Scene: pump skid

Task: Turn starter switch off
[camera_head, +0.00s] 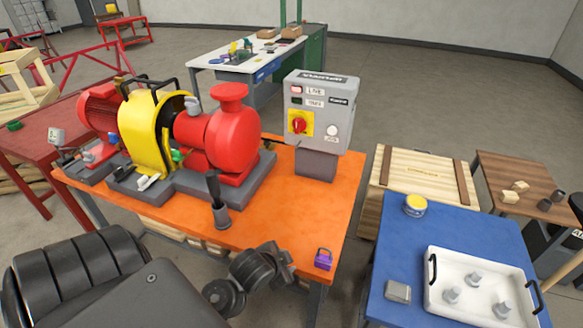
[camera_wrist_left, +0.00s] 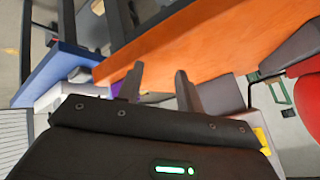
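The starter box (camera_head: 319,108) is a grey cabinet standing at the right end of the orange table (camera_head: 305,205). Its starter switch (camera_head: 299,124) is a red rotary handle on a yellow plate, low on the left of the front face. A red lamp beside the LIVE label (camera_head: 296,90) is above it. My left gripper (camera_head: 285,264) is low at the table's front edge, well apart from the switch. In the left wrist view its two fingers (camera_wrist_left: 160,85) are spread with nothing between them. My right gripper is not in view.
A purple padlock (camera_head: 323,259) sits at the table's front right corner, near my left gripper. A dark handle in a grey holder (camera_head: 221,215) stands before the red pump (camera_head: 231,140). The blue table (camera_head: 400,235) bears a white tray (camera_head: 437,305). Orange tabletop before the box is clear.

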